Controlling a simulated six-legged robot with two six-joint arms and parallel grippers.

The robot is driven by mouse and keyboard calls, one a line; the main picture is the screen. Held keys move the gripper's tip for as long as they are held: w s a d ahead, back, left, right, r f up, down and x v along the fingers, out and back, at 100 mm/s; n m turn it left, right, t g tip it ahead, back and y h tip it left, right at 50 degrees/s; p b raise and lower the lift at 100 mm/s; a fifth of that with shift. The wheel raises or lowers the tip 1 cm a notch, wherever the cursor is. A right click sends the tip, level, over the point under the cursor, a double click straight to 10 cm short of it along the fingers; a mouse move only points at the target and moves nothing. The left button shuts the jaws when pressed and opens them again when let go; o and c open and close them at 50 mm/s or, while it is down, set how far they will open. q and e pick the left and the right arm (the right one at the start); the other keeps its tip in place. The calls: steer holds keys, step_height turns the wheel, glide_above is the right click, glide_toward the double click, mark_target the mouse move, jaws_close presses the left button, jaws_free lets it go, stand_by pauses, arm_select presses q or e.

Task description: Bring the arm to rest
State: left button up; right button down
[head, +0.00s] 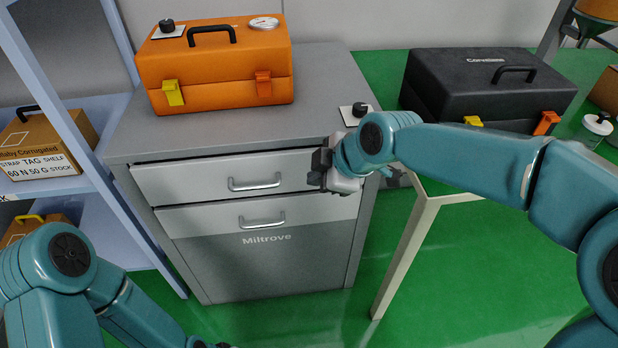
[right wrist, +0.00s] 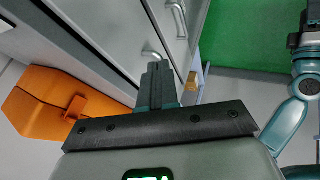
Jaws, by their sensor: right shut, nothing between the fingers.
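My right arm (head: 480,160) reaches in from the right in the head view. Its gripper (head: 318,170) is shut and empty, in front of the right end of the grey cabinet's upper drawer (head: 205,180). Whether it touches the drawer front I cannot tell. In the right wrist view the closed fingers (right wrist: 158,85) point toward the cabinet's drawer handles (right wrist: 152,57). My left arm (head: 70,265) is folded at the lower left of the head view, and its gripper is hidden or out of frame.
An orange toolbox (head: 215,65) and a small black-knobbed piece (head: 356,112) sit on the cabinet top (head: 310,75). A black toolbox (head: 480,85) stands on the green table (head: 385,68) at right. A blue shelf (head: 95,180) with boxes is at left. Green floor (head: 470,270) is open.

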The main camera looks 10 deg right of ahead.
steer(key=shift+d+r, duration=0.1)
steer(key=shift+d, duration=0.05)
steer(key=s+d+f+m+g, duration=0.15)
steer(key=f+m, duration=0.25)
steer(key=f, duration=0.6)
steer(key=s+f+m+g, duration=0.1)
steer(key=s+f+m, duration=0.2)
steer(key=f, duration=0.7)
steer(key=s+d+f+m+g, duration=0.25)
steer(key=s+f+m, duration=0.85)
steer(key=s+f, duration=0.55)
step_height(320, 180, up, 17)
steer(key=s+p, duration=0.2)
steer(key=p, duration=1.5)
steer(key=shift+a+r+m+h, duration=0.2)
steer(key=shift+a+m+h, duration=0.1)
steer(key=shift+a+m, duration=0.1)
steer(key=shift+s, duration=0.1)
